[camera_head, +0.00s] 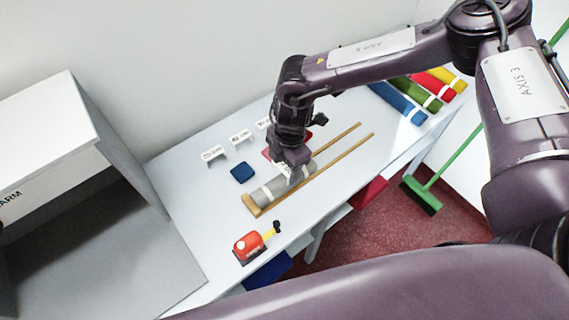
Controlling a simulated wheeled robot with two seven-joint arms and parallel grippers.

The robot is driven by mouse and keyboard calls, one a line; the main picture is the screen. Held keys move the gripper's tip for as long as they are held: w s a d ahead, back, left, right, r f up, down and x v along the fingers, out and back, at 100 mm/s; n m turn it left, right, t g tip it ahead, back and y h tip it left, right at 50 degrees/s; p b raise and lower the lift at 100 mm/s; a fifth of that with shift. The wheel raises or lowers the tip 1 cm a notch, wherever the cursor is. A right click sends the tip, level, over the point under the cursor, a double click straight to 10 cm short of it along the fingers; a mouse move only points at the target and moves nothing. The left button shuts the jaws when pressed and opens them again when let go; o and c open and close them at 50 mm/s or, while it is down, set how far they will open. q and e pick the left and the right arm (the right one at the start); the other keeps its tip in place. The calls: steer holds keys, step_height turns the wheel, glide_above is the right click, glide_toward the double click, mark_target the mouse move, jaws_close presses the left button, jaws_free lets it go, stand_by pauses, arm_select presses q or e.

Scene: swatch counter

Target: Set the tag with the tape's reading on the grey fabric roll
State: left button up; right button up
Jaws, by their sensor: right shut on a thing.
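The grey fabric roll (273,190) lies in a wooden holder (253,206) with two long rails on the counter, a white band near its front end. My right gripper (291,168) points down over the roll's back part. It is shut on a small white piece (289,172) that looks like a tag, at or just above the roll; I cannot tell whether they touch. Three white tags (213,153) stand in a row behind. The red tape measure (249,246) lies at the front with a short yellow tape out; its reading is too small to read. My left gripper is not in view.
A blue swatch (242,172) lies left of the roll, and a red swatch (270,154) is partly hidden behind my gripper. Blue, green, red and yellow rolls (404,104) lie at the far right. A grey cabinet (110,230) stands left. A green broom (430,194) is on the floor.

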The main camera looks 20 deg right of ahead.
mark_target(284, 177)
steer(key=shift+f+b, duration=1.1)
steer(key=shift+f, duration=0.85)
steer(key=shift+f+b, duration=0.45)
steer(key=shift+f, duration=0.25)
steer(key=o, duration=1)
steer(key=shift+o, duration=0.2)
steer(key=shift+r, duration=0.3)
steer(key=r, duration=0.2)
steer(key=r+b, duration=0.1)
steer(key=r, duration=0.4)
steer(key=shift+w+d+r+b, duration=0.1)
steer(key=shift+w+d+b, duration=0.05)
steer(key=shift+d+b, duration=0.25)
